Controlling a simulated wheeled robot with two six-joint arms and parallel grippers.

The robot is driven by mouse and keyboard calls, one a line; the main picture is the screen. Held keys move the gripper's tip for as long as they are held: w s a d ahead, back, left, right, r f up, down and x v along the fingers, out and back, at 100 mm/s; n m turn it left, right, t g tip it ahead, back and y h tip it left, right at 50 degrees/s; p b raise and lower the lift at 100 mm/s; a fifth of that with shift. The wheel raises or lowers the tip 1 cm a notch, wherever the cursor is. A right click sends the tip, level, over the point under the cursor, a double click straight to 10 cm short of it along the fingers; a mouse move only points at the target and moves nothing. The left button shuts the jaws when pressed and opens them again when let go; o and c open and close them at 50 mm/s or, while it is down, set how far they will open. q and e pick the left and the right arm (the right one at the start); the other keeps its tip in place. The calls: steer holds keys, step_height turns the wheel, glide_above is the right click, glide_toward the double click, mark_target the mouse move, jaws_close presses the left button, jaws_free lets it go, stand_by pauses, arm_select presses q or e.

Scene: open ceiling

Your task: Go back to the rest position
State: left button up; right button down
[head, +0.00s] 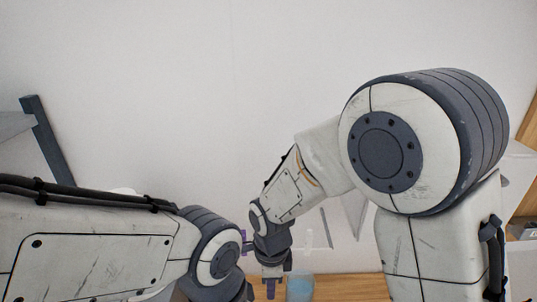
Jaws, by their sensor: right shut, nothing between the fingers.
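My right arm comes in from the right, bent, with its large shoulder joint close to the camera. My right gripper (271,286) hangs at the bottom middle, pointing down, shut and empty, with purple at its tip. My left arm (95,245) reaches in from the left along the bottom, and its wrist joint (218,254) is just left of my right gripper. My left gripper is not in view; the arm runs out of the bottom edge.
A pale blue rounded object (300,288) stands just right of my right gripper, on or by a wooden surface (345,287). A dark-framed grey piece (44,138) is at the left. A wooden edge (525,205) shows at the far right. The white wall behind is bare.

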steer(key=s+d+r+n+t, duration=0.1)
steer(key=d+r+n+t, duration=0.25)
steer(key=d+n, duration=1.4)
steer(key=s+a+f+n+g+y+b, duration=0.1)
steer(key=s+a+f+n+g+b, duration=0.2)
steer(key=s+a+n+b, duration=0.4)
steer(key=s+a+b, duration=0.2)
steer(key=s+a, duration=0.4)
steer(key=s, duration=0.1)
